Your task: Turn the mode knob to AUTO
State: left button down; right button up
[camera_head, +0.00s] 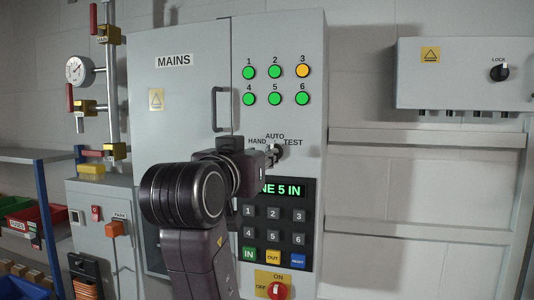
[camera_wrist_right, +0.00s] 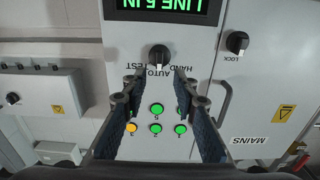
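The black mode knob (camera_head: 279,151) sits on the grey panel under the HAND, AUTO and TEST labels, partly hidden by my right gripper (camera_head: 270,156) in the head view. The wrist view shows the panel upside down, with the knob (camera_wrist_right: 159,56) just beyond the fingertips. My right gripper (camera_wrist_right: 158,73) is open there, one finger on each side of the knob's line. I see a gap between the fingers and cannot tell whether either touches the knob. The knob's pointer direction is not clear. My left gripper is not in view.
Lit round buttons (camera_head: 275,85) are above the knob, and a keypad with a green display (camera_head: 290,190) is below. A door handle (camera_head: 215,108) stands out to the left. A red OFF/ON switch (camera_head: 277,290) is at the bottom. A LOCK knob (camera_head: 499,72) is on the right box.

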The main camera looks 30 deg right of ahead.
jog(key=v, duration=0.5)
jog(key=shift+f, duration=0.1)
dwell(0.3)
